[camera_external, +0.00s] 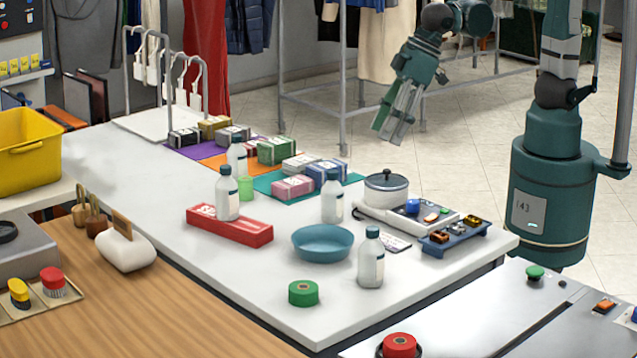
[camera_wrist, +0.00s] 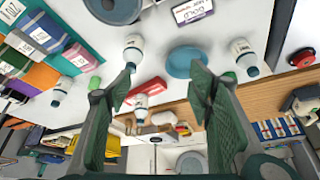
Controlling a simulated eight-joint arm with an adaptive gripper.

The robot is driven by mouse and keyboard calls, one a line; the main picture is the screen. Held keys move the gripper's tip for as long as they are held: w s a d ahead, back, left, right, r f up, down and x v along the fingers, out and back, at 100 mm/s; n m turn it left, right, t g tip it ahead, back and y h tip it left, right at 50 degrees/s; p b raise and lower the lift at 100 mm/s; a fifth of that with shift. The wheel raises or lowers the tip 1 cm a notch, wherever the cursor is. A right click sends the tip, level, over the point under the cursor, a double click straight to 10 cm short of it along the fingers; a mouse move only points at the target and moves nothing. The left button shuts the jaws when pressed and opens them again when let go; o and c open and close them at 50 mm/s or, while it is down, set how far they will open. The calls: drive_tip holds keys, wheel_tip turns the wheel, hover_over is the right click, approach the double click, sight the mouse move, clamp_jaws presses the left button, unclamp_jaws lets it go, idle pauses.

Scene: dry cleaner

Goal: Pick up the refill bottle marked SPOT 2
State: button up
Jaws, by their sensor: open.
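Several similar clear bottles with blue caps and pale labels stand on the white table (camera_external: 300,320). One bottle (camera_external: 371,262) is at the front right, one (camera_external: 332,200) between the pot and the blue bowl, one (camera_external: 227,197) on or just behind a red block, and one (camera_external: 237,155) further back. In the wrist view bottles also show (camera_wrist: 244,56), (camera_wrist: 134,50), (camera_wrist: 62,88), (camera_wrist: 140,106). Their label text is too small to read, so I cannot tell which is SPOT 2. My gripper (camera_external: 395,125) is open and empty, high beyond the table; it also shows in the wrist view (camera_wrist: 162,72).
A blue bowl (camera_external: 321,243), red block (camera_external: 240,232), green tape roll (camera_external: 303,292) and lidded pot (camera_external: 386,190) crowd the bottles. Boxes on coloured mats (camera_external: 200,150) fill the back.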

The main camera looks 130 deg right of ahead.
sight(335, 172)
drive_tip(key=w+d+f+m, duration=0.1)
drive_tip(key=w+d+f, duration=0.1)
drive_tip(key=d+f, duration=0.1)
drive_tip(key=w+d+f+m+g, duration=0.1)
drive_tip(key=w+d+f, duration=0.1)
drive_tip(key=d+f, duration=0.2)
drive_tip(key=w+d+f+m, duration=0.1)
drive_tip(key=w+d+f, duration=0.1)
drive_tip(key=f, duration=0.3)
drive_tip(key=shift+d+f+g+h+b, duration=0.15)
drive_tip(key=shift+d+g+h+b, duration=0.2)
drive_tip(key=shift+d, duration=0.5)
drive_tip(key=shift+w, duration=0.1)
drive_tip(key=shift+x, duration=1.3)
drive_tip(key=shift+b+x, duration=0.8)
drive_tip(key=shift+x, duration=1.8)
drive_tip(key=shift+d, duration=0.2)
drive_tip(key=c, duration=1.2)
